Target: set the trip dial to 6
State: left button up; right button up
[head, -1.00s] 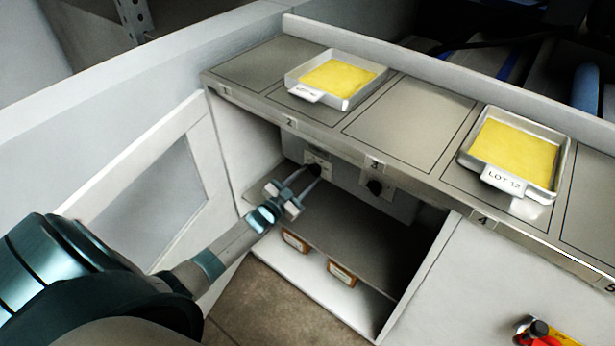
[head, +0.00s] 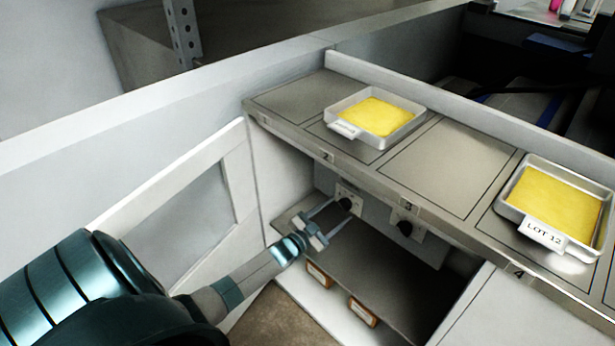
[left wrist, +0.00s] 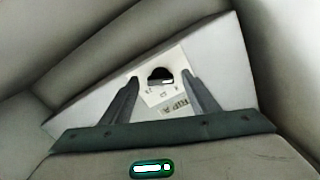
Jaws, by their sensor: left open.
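Two black dials sit on pale plates on the back wall of the open cabinet under the counter. The left dial (head: 345,204) is right in front of my left gripper (head: 327,217), which reaches in with its fingers apart. The right dial (head: 405,228) is apart from the gripper. My right gripper is not in view.
The cabinet door (head: 180,215) stands open at left. The counter above carries a tray of yellow sheet (head: 372,138) and another tray labelled LOT 12 (head: 545,242). Small orange-brown boxes (head: 362,312) sit below the cabinet's shelf (head: 375,262).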

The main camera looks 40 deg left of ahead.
pick_arm(q)
jog(key=s+a, duration=0.1)
jog(key=s, duration=1.5)
jog(key=shift+s+a, duration=0.15)
jog(key=shift+s, duration=0.05)
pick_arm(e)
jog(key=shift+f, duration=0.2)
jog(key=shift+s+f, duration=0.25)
pick_arm(q)
jog(key=s+d+f+n+g+p, duration=0.1)
jog(key=s+d+f+g+p, duration=0.2)
jog(key=s+d+f+g, duration=0.3)
jog(key=s+d+f+n+g+p, duration=0.1)
jog(key=s+d+f+g+p, duration=0.2)
jog(key=s+d+f, duration=1.4)
notch_tip(320, 180, down, 4)
jog(key=d+g, duration=0.2)
jog(key=g, duration=0.1)
jog(key=shift+s+f+n+g, duration=0.25)
jog(key=shift+n+g, duration=0.05)
jog(key=shift+n, duration=0.1)
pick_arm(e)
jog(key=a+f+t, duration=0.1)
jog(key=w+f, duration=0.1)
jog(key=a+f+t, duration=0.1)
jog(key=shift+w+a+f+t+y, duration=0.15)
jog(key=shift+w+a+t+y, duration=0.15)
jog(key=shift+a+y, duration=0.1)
